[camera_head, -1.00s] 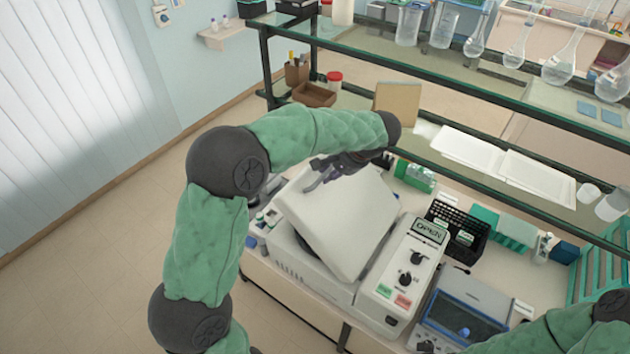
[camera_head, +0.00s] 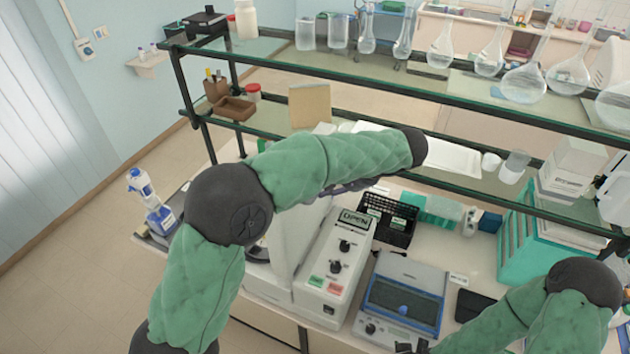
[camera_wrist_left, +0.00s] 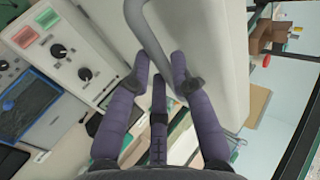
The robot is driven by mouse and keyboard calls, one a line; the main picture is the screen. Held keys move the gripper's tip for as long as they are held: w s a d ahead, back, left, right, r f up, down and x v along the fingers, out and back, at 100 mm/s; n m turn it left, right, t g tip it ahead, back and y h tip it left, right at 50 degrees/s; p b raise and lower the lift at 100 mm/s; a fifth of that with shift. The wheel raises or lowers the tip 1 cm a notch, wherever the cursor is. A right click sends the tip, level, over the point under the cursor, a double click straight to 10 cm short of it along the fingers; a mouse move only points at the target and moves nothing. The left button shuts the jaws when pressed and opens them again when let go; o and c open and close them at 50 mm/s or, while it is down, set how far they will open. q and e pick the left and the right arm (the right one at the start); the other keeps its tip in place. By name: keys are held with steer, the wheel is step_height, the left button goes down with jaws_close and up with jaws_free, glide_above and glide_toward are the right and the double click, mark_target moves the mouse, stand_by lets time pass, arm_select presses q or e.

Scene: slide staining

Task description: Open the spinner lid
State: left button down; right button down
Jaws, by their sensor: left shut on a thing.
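The spinner's white lid (camera_head: 296,232) stands raised steeply, close to upright, in the head view, partly hidden by my left arm. The spinner's control panel (camera_head: 333,262) faces up beside it, with a display reading OPEN. In the left wrist view the lid (camera_wrist_left: 215,45) carries a grey bar handle (camera_wrist_left: 150,45). My left gripper (camera_wrist_left: 165,78) has its purple fingers shut on that handle. In the head view this gripper (camera_head: 352,186) is mostly hidden behind my forearm. My right arm is at the lower right; only a dark bit of its gripper (camera_head: 412,346) shows at the bottom edge.
A glass shelf rack (camera_head: 460,100) with flasks runs behind the bench, close to my left arm. A blue-grey device (camera_head: 402,297) stands right of the spinner, with a black basket (camera_head: 388,220) behind.

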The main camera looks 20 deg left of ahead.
arm_select(q)
steer(key=shift+s+d+f, duration=0.15)
steer(key=shift+d+f, duration=0.4)
steer(key=shift+d, duration=0.05)
steer(key=shift+s+d+f, duration=0.15)
steer(key=shift+d+f, duration=0.4)
steer(key=shift+d, duration=0.05)
steer(key=c, duration=1.4)
jaws_free()
steer(key=shift+o, duration=1.4)
steer(key=shift+w+a, duration=0.1)
steer(key=shift+a, duration=0.1)
steer(key=v, duration=1.2)
steer(key=shift+w, duration=0.35)
steer(key=shift+a, duration=0.15)
